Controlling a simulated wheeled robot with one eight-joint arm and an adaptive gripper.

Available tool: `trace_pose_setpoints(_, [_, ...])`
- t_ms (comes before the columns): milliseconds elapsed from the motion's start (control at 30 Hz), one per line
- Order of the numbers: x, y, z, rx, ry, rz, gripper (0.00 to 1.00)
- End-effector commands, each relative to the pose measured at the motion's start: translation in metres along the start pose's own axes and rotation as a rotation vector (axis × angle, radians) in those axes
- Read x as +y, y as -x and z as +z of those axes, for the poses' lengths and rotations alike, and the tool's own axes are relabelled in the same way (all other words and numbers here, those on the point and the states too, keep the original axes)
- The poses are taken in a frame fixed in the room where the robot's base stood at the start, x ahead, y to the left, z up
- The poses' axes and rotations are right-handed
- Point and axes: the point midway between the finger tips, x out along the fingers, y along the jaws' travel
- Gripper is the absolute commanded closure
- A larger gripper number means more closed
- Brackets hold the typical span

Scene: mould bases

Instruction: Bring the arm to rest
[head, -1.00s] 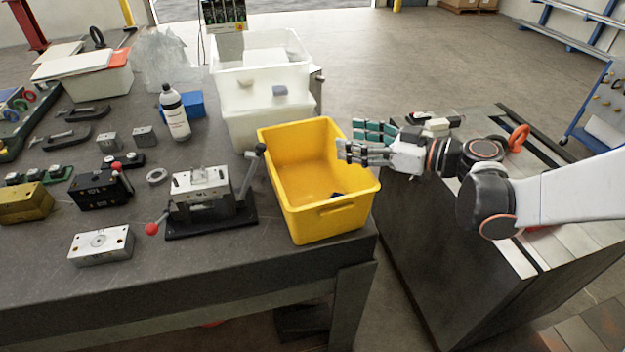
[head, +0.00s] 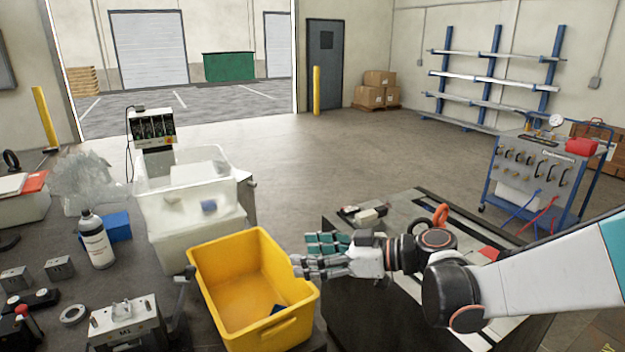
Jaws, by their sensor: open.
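My gripper (head: 312,256) is in the head view, right of centre. Its fingers point left, and their tips are at the right rim of the yellow bin (head: 205,272) as seen from here. The jaws are open and I see nothing held between them. My arm reaches in from the right edge, over the dark cabinet. A small dark thing (head: 278,309) lies in the bin near its front right corner.
The workbench on the left carries a white bottle (head: 95,240), a blue box (head: 118,227), translucent tubs (head: 180,196) and a clamping fixture (head: 125,322). Open floor lies behind; a blue trolley (head: 540,175) stands right.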

Motion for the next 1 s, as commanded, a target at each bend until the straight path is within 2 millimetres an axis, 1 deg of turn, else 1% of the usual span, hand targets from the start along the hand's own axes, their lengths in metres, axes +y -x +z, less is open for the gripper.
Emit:
trace_pose_setpoints(33, [-0.006, 0.006, 0.001, -0.040, -0.035, 0.018, 0.39])
trace_pose_setpoints(167, [-0.021, 0.025, 0.010, -0.173, -0.156, 0.098, 0.39])
trace_pose_setpoints(367, [-0.043, 0.065, 0.030, -0.351, -0.329, 0.265, 0.39])
trace_pose_setpoints(567, [-0.066, 0.114, 0.052, -0.483, -0.475, 0.474, 0.39])
trace_pose_setpoints(700, [-0.082, 0.151, 0.068, -0.544, -0.557, 0.636, 0.39])
trace_pose_setpoints(900, [-0.103, 0.207, 0.089, -0.585, -0.639, 0.880, 0.39])
trace_pose_setpoints(1000, [-0.111, 0.229, 0.096, -0.585, -0.662, 0.982, 0.39])
